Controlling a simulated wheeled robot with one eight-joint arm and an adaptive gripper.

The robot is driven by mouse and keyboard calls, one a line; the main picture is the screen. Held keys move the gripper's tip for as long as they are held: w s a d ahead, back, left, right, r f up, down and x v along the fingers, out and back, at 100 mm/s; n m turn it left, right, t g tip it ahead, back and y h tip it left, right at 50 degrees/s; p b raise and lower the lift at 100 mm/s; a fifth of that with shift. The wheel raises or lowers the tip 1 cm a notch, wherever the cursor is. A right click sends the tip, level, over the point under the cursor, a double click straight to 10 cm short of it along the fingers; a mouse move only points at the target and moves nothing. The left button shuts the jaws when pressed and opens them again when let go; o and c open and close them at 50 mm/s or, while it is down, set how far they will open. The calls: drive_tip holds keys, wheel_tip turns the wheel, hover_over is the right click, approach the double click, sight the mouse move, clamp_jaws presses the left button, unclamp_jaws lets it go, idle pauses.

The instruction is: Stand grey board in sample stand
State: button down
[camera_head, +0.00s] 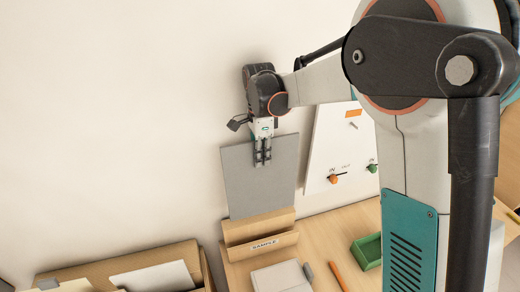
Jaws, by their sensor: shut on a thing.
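The grey board (260,190) hangs upright from my gripper (262,163), which is shut on its upper edge. The sample stand (262,246) is a wooden holder with a "SAMPLE" label on its front, on the table below the board. The board's lower edge is right at the top of the stand's back piece. I cannot tell whether that edge is behind the back piece, in a slot or just above it.
A wooden box (205,268) with pale sheets stands at the lower left. A white panel (338,145) with knobs leans at the wall. A white block (280,277), an orange stick (338,276) and a green tray (368,251) lie in front and to the right.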

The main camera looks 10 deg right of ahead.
sight(261, 179)
wheel_tip(261, 179, down, 3)
drive_tip(key=shift+f+b, duration=0.1)
drive_tip(key=shift+b, duration=0.65)
drive_tip(key=shift+s+f+b, duration=0.15)
drive_tip(key=shift+f+b, duration=0.85)
drive_tip(key=shift+f, duration=1.05)
drive_tip(key=shift+f+b, duration=6.85)
drive_tip(key=shift+f, duration=1.95)
drive_tip(key=c, duration=1.7)
unclamp_jaws()
drive_tip(key=shift+o, duration=0.2)
wheel_tip(261, 179, up, 12)
drive_tip(key=w, duration=0.1)
drive_tip(key=shift+a, duration=0.1)
